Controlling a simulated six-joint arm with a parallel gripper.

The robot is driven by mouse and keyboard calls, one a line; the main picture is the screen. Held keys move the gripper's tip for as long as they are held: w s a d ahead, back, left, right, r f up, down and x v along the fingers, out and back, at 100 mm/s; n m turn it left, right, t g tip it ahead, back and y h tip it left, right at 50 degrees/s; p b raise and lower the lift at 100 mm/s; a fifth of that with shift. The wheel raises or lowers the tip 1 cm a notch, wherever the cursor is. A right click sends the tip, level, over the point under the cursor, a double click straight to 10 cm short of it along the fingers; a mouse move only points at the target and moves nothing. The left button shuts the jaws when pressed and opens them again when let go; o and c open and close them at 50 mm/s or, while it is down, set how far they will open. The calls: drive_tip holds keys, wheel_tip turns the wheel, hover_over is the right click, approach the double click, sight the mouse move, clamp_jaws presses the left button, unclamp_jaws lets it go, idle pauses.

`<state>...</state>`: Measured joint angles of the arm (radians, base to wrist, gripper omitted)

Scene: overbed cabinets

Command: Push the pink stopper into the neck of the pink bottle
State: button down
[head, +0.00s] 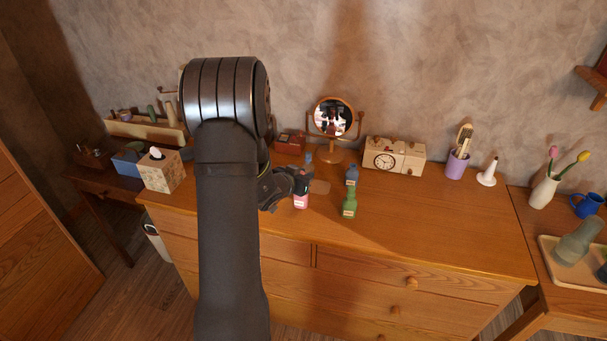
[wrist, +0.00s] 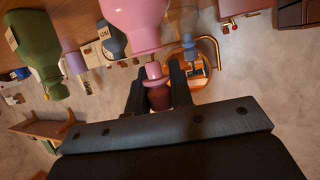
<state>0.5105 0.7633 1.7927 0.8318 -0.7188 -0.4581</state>
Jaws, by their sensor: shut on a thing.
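The pink bottle (head: 301,202) stands upright on the wooden dresser top, partly covered by my gripper (head: 291,183) in the head view. In the wrist view the bottle (wrist: 136,22) hangs in from the top edge, its neck pointing down the picture. My gripper (wrist: 158,90) is shut on the pink stopper (wrist: 154,71), whose narrow end points at the bottle's mouth. The stopper's wide collar stays outside the neck. The two look nearly in line; I cannot tell whether the tip touches the rim or is slightly inside. In the head view the stopper is hidden.
A green bottle (head: 349,206) and a blue bottle (head: 352,176) stand to the right of the pink bottle. A round mirror (head: 333,118) and a clock (head: 387,160) stand behind. A tissue box (head: 162,172) is at the left. The dresser's right front is clear.

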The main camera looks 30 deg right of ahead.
drive_tip(key=shift+f, duration=0.95)
drive_tip(key=c, duration=1.2)
unclamp_jaws()
drive_tip(key=v, duration=1.7)
drive_tip(key=shift+a, duration=0.2)
